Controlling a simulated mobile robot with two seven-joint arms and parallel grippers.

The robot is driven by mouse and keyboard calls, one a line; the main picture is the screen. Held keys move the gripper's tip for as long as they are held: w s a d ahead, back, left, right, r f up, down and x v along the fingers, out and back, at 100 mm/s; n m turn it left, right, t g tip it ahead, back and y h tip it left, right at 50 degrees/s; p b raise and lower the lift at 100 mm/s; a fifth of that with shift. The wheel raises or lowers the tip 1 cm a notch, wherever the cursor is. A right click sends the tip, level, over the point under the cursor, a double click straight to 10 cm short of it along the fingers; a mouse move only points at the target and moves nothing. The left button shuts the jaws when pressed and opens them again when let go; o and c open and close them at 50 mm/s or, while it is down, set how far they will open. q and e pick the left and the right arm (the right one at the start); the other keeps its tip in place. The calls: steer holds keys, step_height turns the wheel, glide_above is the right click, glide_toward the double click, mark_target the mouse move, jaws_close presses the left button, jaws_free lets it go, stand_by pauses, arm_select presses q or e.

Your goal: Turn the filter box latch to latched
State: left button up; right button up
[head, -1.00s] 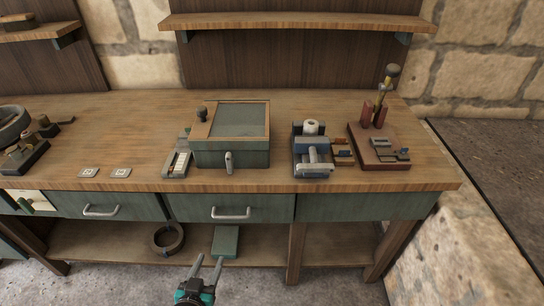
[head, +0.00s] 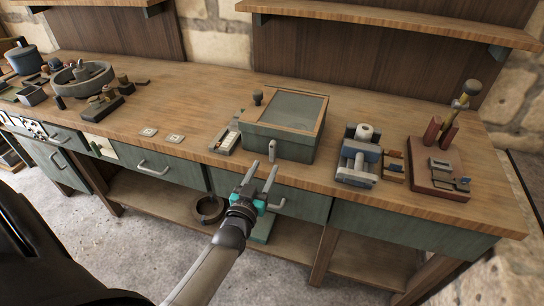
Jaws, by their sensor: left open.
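The filter box (head: 283,140) is a green box with a wooden-rimmed lid and a dark knob, standing near the front edge of the bench. Its latch (head: 272,151) is a small grey lever on the front face, pointing roughly up and down. My left gripper (head: 262,178) is open and empty, in front of the bench edge and just below the latch in the picture. Its fingertips look close to the latch, but I cannot tell the gap. My right gripper is not in view.
A blue-grey clamp device (head: 358,158) and a red-brown stand (head: 437,168) are to the right of the box. A small slotted tray (head: 226,139) is at its left. Drawer handles (head: 153,169) stick out below the bench top (head: 190,110). Two small tiles lie left.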

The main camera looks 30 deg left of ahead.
mark_target(271, 156)
arm_select(q)
steer(key=b+x, duration=0.1)
steer(key=x, duration=0.5)
steer(key=shift+w, duration=0.4)
jaws_close()
